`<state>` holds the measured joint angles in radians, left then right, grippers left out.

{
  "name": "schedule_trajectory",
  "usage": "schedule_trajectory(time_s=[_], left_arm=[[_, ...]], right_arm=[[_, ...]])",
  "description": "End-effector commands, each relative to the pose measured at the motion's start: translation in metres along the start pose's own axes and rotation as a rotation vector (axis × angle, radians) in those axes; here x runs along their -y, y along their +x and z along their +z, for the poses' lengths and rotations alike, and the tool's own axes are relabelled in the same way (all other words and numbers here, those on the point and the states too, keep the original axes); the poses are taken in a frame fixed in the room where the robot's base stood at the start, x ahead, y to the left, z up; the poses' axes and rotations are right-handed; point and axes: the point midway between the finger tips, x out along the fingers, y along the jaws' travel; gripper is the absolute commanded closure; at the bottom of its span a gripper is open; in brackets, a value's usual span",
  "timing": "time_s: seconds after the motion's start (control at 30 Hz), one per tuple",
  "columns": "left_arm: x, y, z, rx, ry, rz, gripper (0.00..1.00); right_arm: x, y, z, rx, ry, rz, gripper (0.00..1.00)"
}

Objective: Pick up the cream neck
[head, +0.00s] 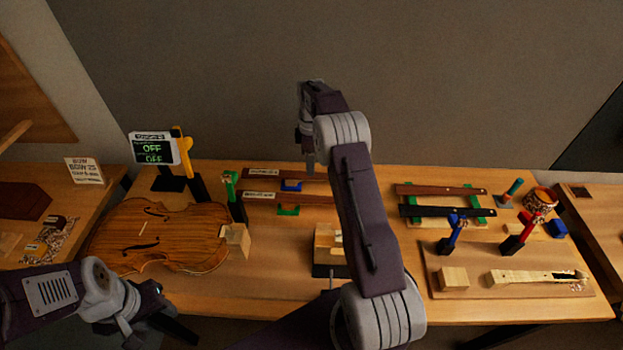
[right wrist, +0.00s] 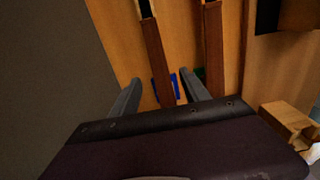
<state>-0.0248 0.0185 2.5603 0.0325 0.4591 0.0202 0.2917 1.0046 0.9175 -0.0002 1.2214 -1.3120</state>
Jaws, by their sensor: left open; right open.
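The cream neck (head: 525,278) lies on a wooden board (head: 475,258) at the right end of the bench, its dark-tipped end to the right. My right gripper (head: 309,160) is over the middle back of the bench, well left of the neck. In the right wrist view my right gripper (right wrist: 161,78) is open and empty, its fingers apart above brown fingerboards (right wrist: 159,60) and a blue rest. The neck is not in that view. My left gripper (head: 165,322) is open low at the left, in front of the violin body and far from the neck.
A pale block (head: 453,279) sits left of the neck. A blue clamp (head: 452,235) and a red clamp (head: 522,232) stand behind it. A violin body (head: 165,238) fills the bench's left. My right arm hides part of the middle.

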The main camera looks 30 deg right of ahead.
Motion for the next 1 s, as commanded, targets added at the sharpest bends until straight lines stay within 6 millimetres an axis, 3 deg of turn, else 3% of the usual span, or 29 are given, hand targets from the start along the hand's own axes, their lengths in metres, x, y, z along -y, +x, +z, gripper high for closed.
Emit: schedule_trajectory(time_s=[0.27,0.5,0.77,0.97,1.0], left_arm=[[0.000,-0.004,-0.001,0.000,0.000,0.000,0.52],[0.000,-0.012,-0.001,0.000,0.000,0.000,0.52],[0.000,-0.012,-0.001,0.000,0.000,0.000,0.52],[0.000,-0.012,-0.001,0.000,0.000,0.000,0.52],[0.000,-0.012,-0.001,0.000,0.000,0.000,0.52]], right_arm=[[0.001,0.019,0.000,0.000,0.000,-0.001,0.46],[0.003,0.059,0.001,0.000,0.000,-0.001,0.46],[0.003,0.065,0.001,-0.001,0.000,0.002,0.46],[0.003,0.065,0.001,-0.001,0.000,0.002,0.99],[0.003,0.065,0.001,-0.001,0.000,0.002,1.00]])
